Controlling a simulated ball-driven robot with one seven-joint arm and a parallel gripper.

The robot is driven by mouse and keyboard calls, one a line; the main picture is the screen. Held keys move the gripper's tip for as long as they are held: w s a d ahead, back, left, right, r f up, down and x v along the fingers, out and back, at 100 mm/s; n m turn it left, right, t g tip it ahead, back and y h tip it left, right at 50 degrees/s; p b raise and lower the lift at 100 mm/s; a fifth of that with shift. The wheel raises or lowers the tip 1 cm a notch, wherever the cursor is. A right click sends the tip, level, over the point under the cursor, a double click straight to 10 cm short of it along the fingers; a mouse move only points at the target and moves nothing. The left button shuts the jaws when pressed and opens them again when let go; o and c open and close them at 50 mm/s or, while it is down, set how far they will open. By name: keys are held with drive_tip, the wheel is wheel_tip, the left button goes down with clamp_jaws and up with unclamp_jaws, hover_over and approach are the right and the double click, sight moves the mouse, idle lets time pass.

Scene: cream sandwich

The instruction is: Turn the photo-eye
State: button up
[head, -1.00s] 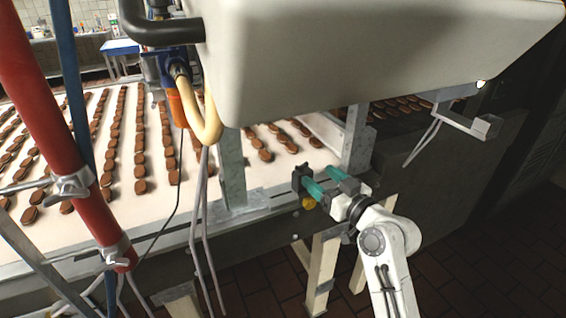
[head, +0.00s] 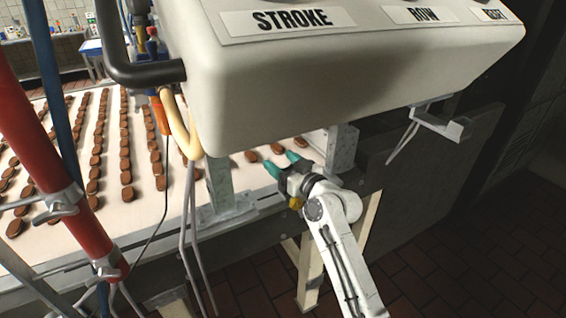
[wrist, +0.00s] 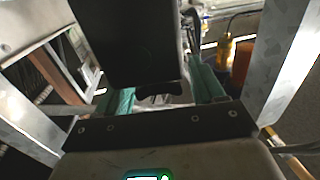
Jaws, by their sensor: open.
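My gripper (head: 282,163) has its teal fingers apart over the near edge of the conveyor, between two grey metal posts. The fingers also show in the wrist view (wrist: 163,93). There, a large dark block (wrist: 128,42) stands close before the palm and hides part of the left finger. It looks like the photo-eye, but I cannot tell for sure or see whether the fingers touch it. In the head view I cannot separate the photo-eye from the dark palm. A small yellow part (head: 295,203) shows just below the gripper.
A cream control housing (head: 340,75) labelled STROKE and ROW overhangs the conveyor. The pale belt (head: 55,238) carries rows of brown biscuits. The left post (head: 218,185) and right post (head: 342,150) flank my gripper. A red pole (head: 55,170) and hanging cables are at left.

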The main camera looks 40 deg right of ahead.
drive_tip(key=c, duration=1)
drive_tip(key=shift+o, duration=0.2)
drive_tip(key=shift+r+p, duration=0.1)
drive_tip(key=shift+p, duration=0.5)
drive_tip(key=shift+r+m+h+p, duration=0.15)
drive_tip(key=shift+m+h+p, duration=0.35)
drive_tip(key=shift+h+p, duration=0.5)
drive_tip(key=shift+d+f+m+h+p, duration=0.15)
drive_tip(key=shift+m+h+p, duration=0.25)
drive_tip(key=shift+p, duration=0.75)
drive_tip(key=shift+f, duration=0.1)
drive_tip(key=o, duration=1)
drive_tip(key=shift+c, duration=0.2)
drive_tip(key=shift+s, duration=0.15)
